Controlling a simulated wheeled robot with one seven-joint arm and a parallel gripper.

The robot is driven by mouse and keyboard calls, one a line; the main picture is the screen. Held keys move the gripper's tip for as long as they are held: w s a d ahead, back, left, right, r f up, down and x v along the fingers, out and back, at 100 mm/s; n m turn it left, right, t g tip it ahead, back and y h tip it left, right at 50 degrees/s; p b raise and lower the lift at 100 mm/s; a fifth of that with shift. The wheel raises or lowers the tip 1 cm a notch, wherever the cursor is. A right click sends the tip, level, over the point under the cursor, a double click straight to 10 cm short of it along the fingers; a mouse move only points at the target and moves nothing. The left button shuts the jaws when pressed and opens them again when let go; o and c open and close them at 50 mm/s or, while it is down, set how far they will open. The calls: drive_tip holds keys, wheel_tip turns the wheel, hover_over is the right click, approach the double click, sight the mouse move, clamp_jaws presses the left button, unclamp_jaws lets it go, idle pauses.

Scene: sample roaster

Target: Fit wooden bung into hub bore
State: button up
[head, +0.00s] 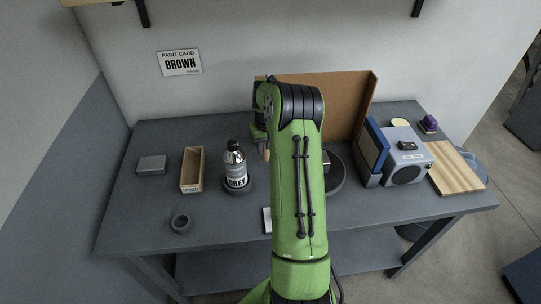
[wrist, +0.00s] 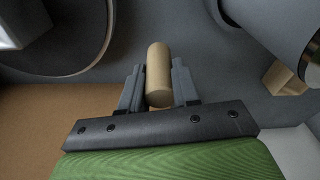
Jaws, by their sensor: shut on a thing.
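My gripper (wrist: 158,85) is shut on the wooden bung (wrist: 158,72), a pale plain cylinder held between its two grey fingers in the wrist view. In the head view the bung (head: 266,151) shows only as a sliver beside my arm, above the table. A dark round turntable (head: 338,182) is half hidden behind my arm, with a small light-topped block (head: 326,160) on it. In the wrist view the turntable rim (wrist: 97,52) and a pale block (wrist: 18,22) are at the upper left, apart from the bung. I cannot make out the hub bore.
A spray can marked GREY (head: 235,172) stands left of my arm. A wooden box (head: 191,185), grey block (head: 151,165) and dark ring (head: 181,222) are further left. A cardboard screen (head: 355,95) stands behind; a blue-grey machine (head: 400,155) and wooden board (head: 452,167) are right.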

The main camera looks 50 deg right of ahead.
sight(265, 155)
drive_tip(key=shift+f, duration=2)
drive_tip(key=o, duration=1)
drive_tip(key=shift+o, duration=0.2)
drive_tip(key=shift+r, duration=0.1)
